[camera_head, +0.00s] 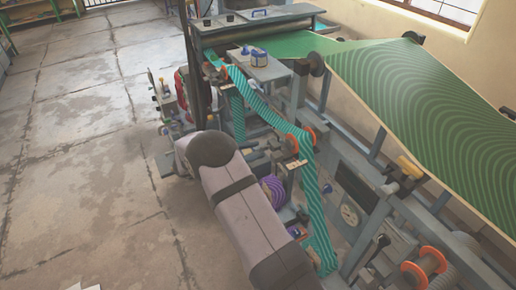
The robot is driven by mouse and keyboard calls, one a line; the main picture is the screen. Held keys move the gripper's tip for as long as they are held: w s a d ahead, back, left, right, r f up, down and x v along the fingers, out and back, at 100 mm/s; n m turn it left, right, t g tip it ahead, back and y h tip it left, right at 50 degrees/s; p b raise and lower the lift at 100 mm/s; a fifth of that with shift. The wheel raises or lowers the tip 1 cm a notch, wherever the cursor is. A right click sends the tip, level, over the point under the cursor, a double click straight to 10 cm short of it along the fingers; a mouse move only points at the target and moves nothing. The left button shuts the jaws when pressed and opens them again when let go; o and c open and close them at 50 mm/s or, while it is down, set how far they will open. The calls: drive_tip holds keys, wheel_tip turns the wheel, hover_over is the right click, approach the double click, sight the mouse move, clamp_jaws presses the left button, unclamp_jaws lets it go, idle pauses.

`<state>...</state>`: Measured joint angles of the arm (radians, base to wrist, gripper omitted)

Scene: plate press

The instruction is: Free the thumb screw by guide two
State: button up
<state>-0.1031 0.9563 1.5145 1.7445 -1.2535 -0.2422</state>
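A machine carries a green patterned strip (262,105) that runs over several orange-edged rollers, one of them the upper middle roller (292,144). I cannot tell which part is guide two. No thumb screw can be told apart at this size; small blue and dark knobs show around the machine, such as a blue knob (302,216) low in the middle. My own grey arm link (243,211) fills the middle foreground and hides part of the machine. A dark upright part rises behind it to the top edge. My gripper cannot be made out.
A wide green patterned sheet (430,90) slopes down on the right. A grey bench top (265,17) stands at the back. A purple roll (273,190) sits beside my arm, and an orange-ended spool (424,266) at lower right. The concrete floor (85,150) on the left is mostly clear.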

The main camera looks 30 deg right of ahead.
drive_tip(key=shift+x, duration=1)
clamp_jaws()
